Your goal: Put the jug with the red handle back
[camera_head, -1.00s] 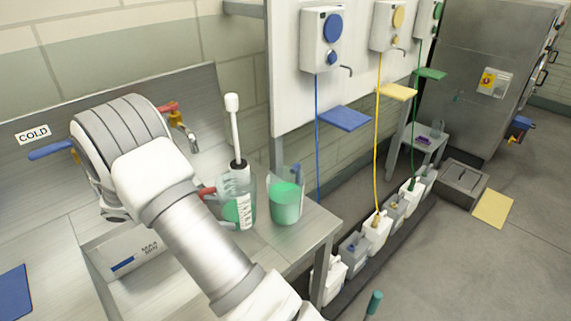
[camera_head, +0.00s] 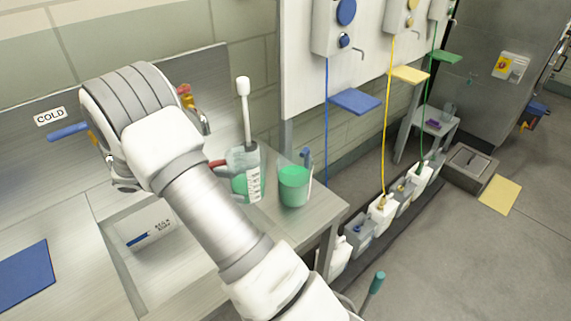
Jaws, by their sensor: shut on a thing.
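The jug with the red handle (camera_head: 243,181) is clear with green liquid and a printed scale. It is upright over the steel bench (camera_head: 277,234), just right of my arm, and seems a little raised. Its red handle (camera_head: 217,163) points left toward my arm. My gripper is mostly hidden behind my arm at that handle; the jug's movement fits a grip on it. A second jug with a blue handle (camera_head: 293,187) and green liquid stands on the bench to the right, apart from it.
A white-headed brush (camera_head: 243,105) stands upright close behind the red-handled jug. The sink, with a blue-handled tap (camera_head: 68,132), is at left. A blue shelf (camera_head: 355,102) hangs on the wall at right. Several canisters (camera_head: 381,210) line the floor.

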